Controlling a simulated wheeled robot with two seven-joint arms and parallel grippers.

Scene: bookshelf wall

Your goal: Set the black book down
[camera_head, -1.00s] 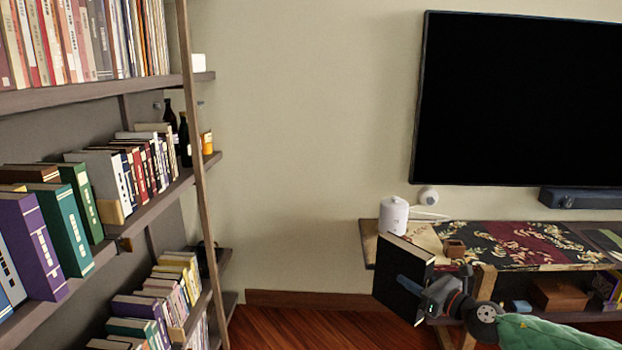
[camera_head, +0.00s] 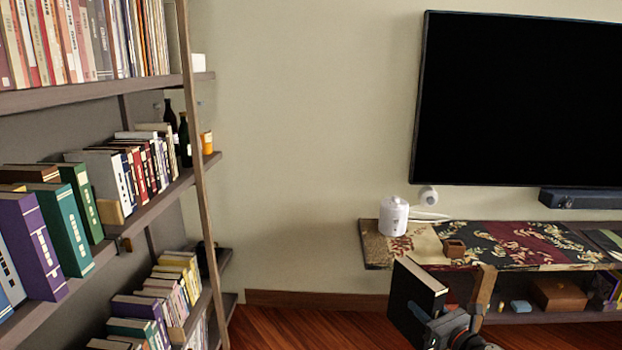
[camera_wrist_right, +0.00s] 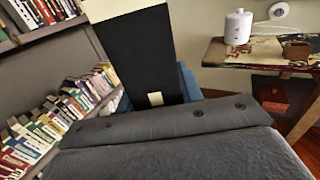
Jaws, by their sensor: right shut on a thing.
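The black book (camera_head: 411,303) is upright and tilted in the head view, in front of the left end of the low console. Its pale page edges face up and right. My right gripper (camera_head: 436,328) is shut on the black book near its lower part; the fingertips are partly hidden by the book. In the right wrist view the black book (camera_wrist_right: 141,52) stands up beyond the gripper body, with a blue finger part beside it. The book is held in the air, apart from the console. My left gripper is in neither view.
A tall bookshelf (camera_head: 150,210) with books stands at left. Wooden floor (camera_head: 310,325) lies clear between them. A television (camera_head: 520,100) hangs above.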

